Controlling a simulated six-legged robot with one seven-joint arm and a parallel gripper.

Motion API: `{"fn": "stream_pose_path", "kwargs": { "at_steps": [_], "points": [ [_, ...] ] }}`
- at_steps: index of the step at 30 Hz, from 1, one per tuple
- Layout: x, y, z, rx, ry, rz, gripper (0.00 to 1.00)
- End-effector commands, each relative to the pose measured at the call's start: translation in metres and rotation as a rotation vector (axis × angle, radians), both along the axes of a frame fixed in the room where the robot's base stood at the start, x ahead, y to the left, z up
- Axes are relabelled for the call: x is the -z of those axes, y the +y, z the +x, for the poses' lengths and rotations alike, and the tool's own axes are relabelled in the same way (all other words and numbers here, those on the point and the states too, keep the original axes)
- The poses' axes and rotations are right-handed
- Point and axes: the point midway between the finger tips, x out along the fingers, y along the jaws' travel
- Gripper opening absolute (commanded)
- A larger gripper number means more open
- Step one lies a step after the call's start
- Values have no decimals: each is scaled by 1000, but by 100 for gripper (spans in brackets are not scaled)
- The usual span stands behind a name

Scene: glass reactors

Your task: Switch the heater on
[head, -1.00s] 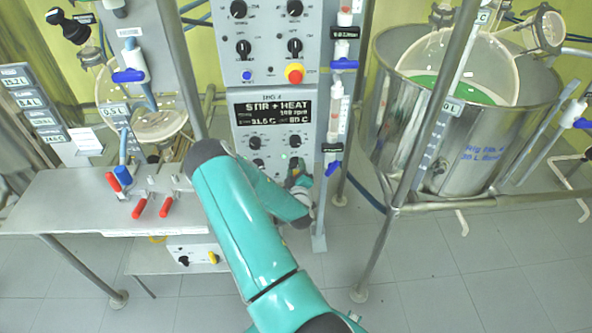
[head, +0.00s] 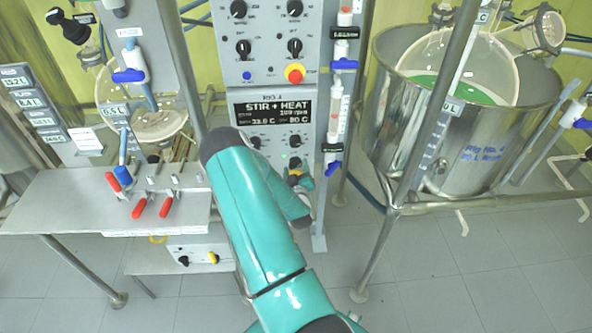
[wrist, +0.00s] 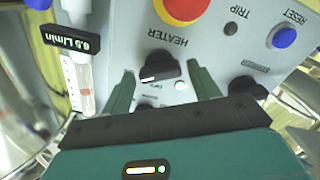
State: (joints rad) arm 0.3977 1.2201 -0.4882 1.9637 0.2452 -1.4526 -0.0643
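The heater knob (wrist: 160,67) is black, with a white pointer mark aimed left in the wrist view, beside the printed word HEATER. My gripper (wrist: 166,76) is open, with one green finger on each side of the knob and gaps between the fingers and the knob. I cannot tell whether the fingertips reach past the knob's front. In the head view, the grey control panel (head: 237,119) has a display reading STIR + HEAT. A pale lit lamp (wrist: 180,86) is close to the knob.
A red button (wrist: 183,5) with a yellow rim and a blue RESET button (wrist: 284,37) are near the knob. A flow meter (wrist: 79,85) stands close to the left in the wrist view. A steel vessel (head: 470,153) is at the right and a bench (head: 75,205) at the left.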

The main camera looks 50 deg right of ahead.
Motion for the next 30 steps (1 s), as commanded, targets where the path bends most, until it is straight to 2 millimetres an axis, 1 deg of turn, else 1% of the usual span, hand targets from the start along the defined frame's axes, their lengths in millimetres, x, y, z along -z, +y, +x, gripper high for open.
{"fn": "stream_pose_path", "kwargs": {
  "at_steps": [10, 14, 17, 24, 30],
  "points": [
    [0, 1, -1, 0, 2, -1, 69],
    [1, 8, -7, 0, 3, 0, 69],
    [0, 20, -18, 1, 4, 1, 69],
    [1, 61, -53, 0, 5, 1, 69],
    [1, 90, -79, 1, 4, 2, 69]
  ]
}}
